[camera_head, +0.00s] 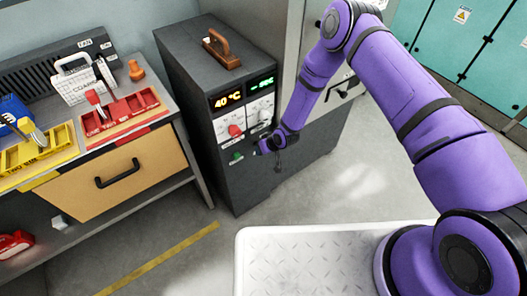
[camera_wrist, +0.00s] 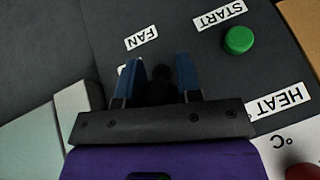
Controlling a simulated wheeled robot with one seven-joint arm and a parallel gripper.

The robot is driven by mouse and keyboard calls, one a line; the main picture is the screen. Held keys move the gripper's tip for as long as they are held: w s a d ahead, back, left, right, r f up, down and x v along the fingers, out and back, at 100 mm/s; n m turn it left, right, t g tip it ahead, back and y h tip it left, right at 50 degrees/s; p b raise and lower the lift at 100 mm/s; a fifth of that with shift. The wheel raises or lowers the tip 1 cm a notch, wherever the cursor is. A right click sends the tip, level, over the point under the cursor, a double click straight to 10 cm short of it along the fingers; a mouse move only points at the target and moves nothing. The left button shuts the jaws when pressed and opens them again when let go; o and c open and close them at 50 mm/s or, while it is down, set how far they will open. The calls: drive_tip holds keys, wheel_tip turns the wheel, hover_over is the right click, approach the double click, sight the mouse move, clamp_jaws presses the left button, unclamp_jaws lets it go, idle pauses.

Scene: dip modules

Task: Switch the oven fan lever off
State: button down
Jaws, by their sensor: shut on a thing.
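The oven (camera_head: 185,75) is a dark grey cabinet with lit displays and a control panel on its front. In the wrist view, the fan lever (camera_wrist: 160,88) is a dark, rounded piece below the FAN label (camera_wrist: 141,38). My gripper (camera_wrist: 160,70) has its blue fingers on either side of the lever and is shut on it. In the head view, my gripper (camera_head: 272,145) is at the lower right of the oven's panel and hides the lever there. The lever's base is mostly covered, so its exact position cannot be told.
A green START button (camera_wrist: 239,40) and a HEAT label (camera_wrist: 276,103) are close to my gripper. A red knob (camera_head: 235,131) is on the panel. A wooden-handled tool (camera_head: 221,50) lies on the oven. A workbench with a yellow tray (camera_head: 40,152) stands left.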

idle(0.3)
drive_tip(key=c, duration=0.8)
unclamp_jaws()
drive_tip(key=shift+r, duration=0.15)
drive_tip(key=v, duration=1)
drive_tip(key=shift+d+r, duration=0.15)
drive_tip(key=shift+r, duration=0.15)
